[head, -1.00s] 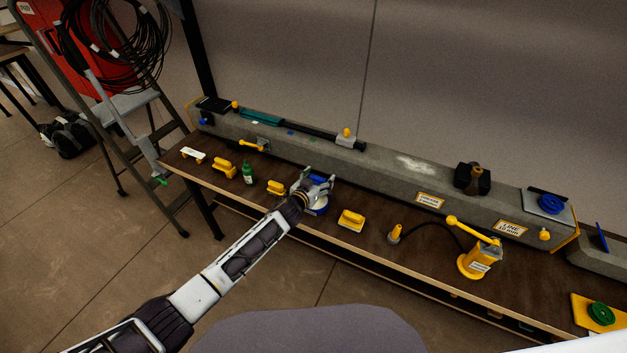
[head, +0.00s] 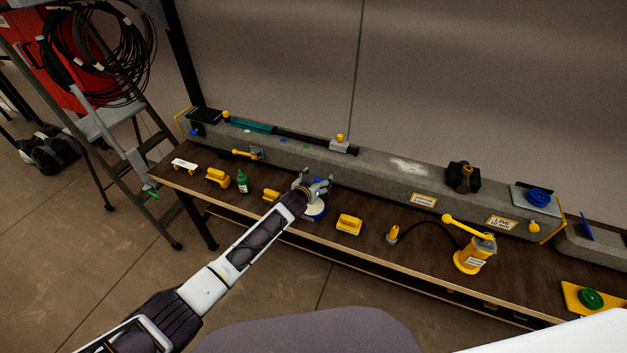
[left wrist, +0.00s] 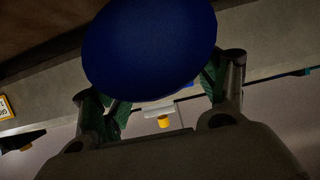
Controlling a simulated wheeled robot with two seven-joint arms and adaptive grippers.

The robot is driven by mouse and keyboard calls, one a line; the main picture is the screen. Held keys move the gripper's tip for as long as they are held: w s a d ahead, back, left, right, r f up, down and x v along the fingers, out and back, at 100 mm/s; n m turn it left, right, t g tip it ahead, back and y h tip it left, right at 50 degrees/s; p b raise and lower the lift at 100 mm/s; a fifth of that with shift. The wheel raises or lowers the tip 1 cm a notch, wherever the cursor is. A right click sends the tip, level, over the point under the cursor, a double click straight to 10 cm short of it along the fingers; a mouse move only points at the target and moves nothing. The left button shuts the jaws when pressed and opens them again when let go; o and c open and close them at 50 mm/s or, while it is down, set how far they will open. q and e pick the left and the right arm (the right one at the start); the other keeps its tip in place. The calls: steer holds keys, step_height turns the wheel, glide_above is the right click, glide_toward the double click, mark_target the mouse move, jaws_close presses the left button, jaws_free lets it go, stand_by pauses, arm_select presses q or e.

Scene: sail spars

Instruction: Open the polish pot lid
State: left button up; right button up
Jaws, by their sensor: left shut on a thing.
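The polish pot (head: 318,215) is a low round blue pot on the wooden bench shelf, in the middle of the head view. A pale surface shows inside its blue rim, partly hidden by my left wrist. My left gripper (head: 317,184) is over the far side of the pot. In the left wrist view a dark blue round disc, the lid (left wrist: 150,45), fills the space between the fingers. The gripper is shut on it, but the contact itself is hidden. My right gripper is not in view.
A yellow-handled block (head: 270,196) and a green bottle (head: 243,183) stand left of the pot. Another yellow block (head: 349,224) stands right of it, then a yellow hand pump (head: 472,252) with a hose. The long grey spar (head: 390,190) runs behind.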

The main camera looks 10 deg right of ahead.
arm_select(q)
steer(key=shift+w+d+r+p, duration=0.1)
steer(key=shift+w+d+p, duration=0.35)
steer(key=shift+w, duration=0.35)
steer(key=shift+w+d+f+g+y, duration=0.15)
steer(key=shift+w+f+g+y, duration=0.2)
steer(key=shift+g, duration=0.25)
steer(key=shift+s+f, duration=0.15)
steer(key=shift+f, duration=0.2)
steer(key=o, duration=1.1)
steer(key=shift+o, duration=1.6)
steer(key=shift+w+d+r, duration=0.1)
steer(key=shift+w+r, duration=0.05)
steer(key=shift+w, duration=0.05)
steer(key=shift+r, duration=0.15)
steer(key=shift+r, duration=0.1)
